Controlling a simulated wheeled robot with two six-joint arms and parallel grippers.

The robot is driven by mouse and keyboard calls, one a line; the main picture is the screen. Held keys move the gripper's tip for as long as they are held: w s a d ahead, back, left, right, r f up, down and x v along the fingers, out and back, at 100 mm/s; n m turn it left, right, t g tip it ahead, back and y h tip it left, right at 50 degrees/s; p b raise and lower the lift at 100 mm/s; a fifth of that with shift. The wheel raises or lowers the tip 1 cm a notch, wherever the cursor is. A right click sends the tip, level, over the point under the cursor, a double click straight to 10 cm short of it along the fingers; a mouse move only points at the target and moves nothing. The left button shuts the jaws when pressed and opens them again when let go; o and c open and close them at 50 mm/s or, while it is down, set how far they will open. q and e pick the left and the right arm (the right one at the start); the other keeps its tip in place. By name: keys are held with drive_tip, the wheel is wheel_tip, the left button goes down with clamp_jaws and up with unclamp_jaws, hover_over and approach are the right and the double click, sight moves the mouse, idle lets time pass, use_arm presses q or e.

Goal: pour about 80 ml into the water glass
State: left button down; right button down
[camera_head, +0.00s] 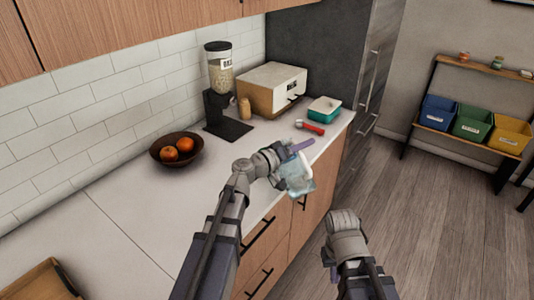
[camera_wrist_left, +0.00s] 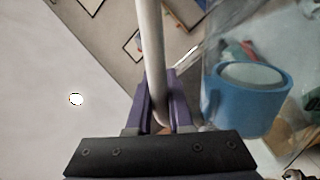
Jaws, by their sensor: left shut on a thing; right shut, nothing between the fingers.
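A clear bluish pitcher (camera_head: 298,178) is at the counter's front edge in the head view. My left gripper (camera_head: 284,154) is shut on its handle. In the left wrist view, the purple fingers of that gripper (camera_wrist_left: 158,105) close around the pale handle (camera_wrist_left: 150,45). The pitcher looks slightly tilted in the head view. I cannot make out a water glass. My right gripper (camera_head: 345,218) is shut and empty, low in front of the cabinets.
A fruit bowl (camera_head: 158,155), grain dispenser (camera_head: 218,80), small jar (camera_head: 244,108), toaster-like box (camera_head: 272,90), teal container (camera_head: 324,112) and red-handled tool (camera_head: 312,128) stand on the counter (camera_head: 130,205). The counter left of my left arm is mostly clear. A shelf with bins (camera_head: 472,124) stands at right.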

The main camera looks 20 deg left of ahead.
idle(0.8)
use_arm(q)
drive_tip(key=shift+s+d+f+m+b, duration=0.3)
drive_tip(key=shift+f+m+b, duration=0.05)
drive_tip(key=shift+m+b, duration=0.05)
drive_tip(key=shift+s+d+m, duration=0.45)
drive_tip(key=shift+d+m, duration=0.1)
drive_tip(key=shift+m, duration=0.35)
drive_tip(key=s+d+f+m+b, duration=0.1)
drive_tip(key=s+d+m, duration=0.1)
drive_tip(key=m, duration=0.1)
drive_tip(key=d+f+m+b, duration=0.1)
drive_tip(key=shift+s+d+f+m+b, duration=0.3)
drive_tip(key=shift+s+f+b, duration=0.05)
drive_tip(key=shift+s, duration=0.05)
drive_tip(key=shift+s+d+f+m+b, duration=0.2)
drive_tip(key=shift+d+f+m+b, duration=0.1)
drive_tip(key=shift+f+m+b, duration=0.4)
drive_tip(key=shift+s+d+f+m+b, duration=0.25)
drive_tip(key=shift+f+m+b, duration=0.25)
drive_tip(key=shift+m, duration=0.3)
drive_tip(key=shift+w+r, duration=0.1)
idle(0.3)
